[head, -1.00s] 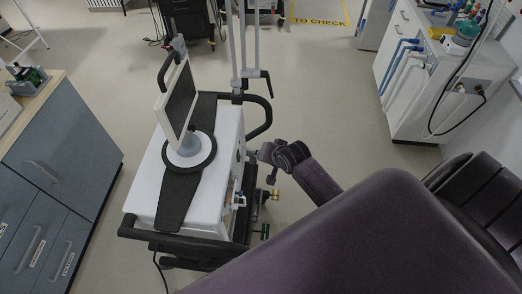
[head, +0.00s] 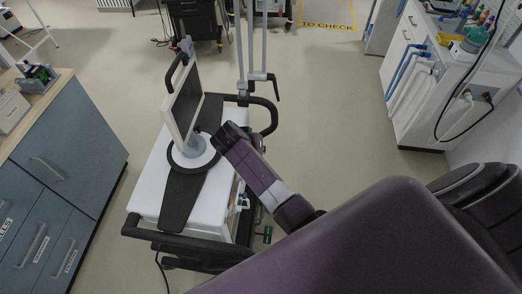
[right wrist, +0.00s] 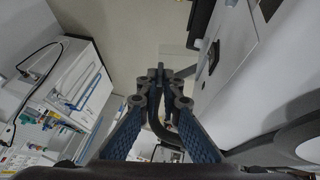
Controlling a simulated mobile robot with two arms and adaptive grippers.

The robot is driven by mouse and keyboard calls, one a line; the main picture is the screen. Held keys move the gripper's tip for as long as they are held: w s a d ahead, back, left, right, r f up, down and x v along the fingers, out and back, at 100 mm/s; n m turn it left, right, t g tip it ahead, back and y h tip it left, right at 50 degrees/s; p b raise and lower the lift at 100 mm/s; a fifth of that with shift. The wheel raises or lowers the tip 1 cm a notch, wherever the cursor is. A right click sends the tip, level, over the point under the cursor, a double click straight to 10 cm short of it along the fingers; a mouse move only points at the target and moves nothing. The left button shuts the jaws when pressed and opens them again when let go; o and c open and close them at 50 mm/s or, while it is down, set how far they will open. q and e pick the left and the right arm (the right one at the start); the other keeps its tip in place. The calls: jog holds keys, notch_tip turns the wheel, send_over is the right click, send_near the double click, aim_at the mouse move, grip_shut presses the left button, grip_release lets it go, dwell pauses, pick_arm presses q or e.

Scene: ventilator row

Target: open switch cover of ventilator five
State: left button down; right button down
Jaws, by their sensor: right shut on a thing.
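The ventilator (head: 150,205) is a white unit on a black-railed cart, left of centre in the head view. Its tilted screen (head: 183,100) stands on top. My right arm reaches over its right side, and its dark wrist end (head: 229,136) is beside the screen base. In the right wrist view my right gripper (right wrist: 160,82) has its blue-padded fingers closed together at the tips on something small that I cannot make out. The white housing (right wrist: 270,75) is to the right of the fingers. I cannot pick out a switch cover. My left gripper is not in view.
A grey drawer cabinet (head: 75,150) stands at the left. A white equipment unit (head: 415,110) with blue and white hoses stands at the right. Black rails (head: 185,250) edge the cart. The floor (head: 335,110) between cart and right unit is clear.

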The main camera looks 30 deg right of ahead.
jog(key=shift+a, duration=0.1)
dwell(0.4)
jog(key=c, duration=2.1)
grip_release()
jog(key=shift+r, duration=0.1)
jog(key=v, duration=0.7)
jog(key=shift+a+r, duration=0.1)
jog(key=shift+a, duration=0.1)
jog(key=shift+s, duration=0.1)
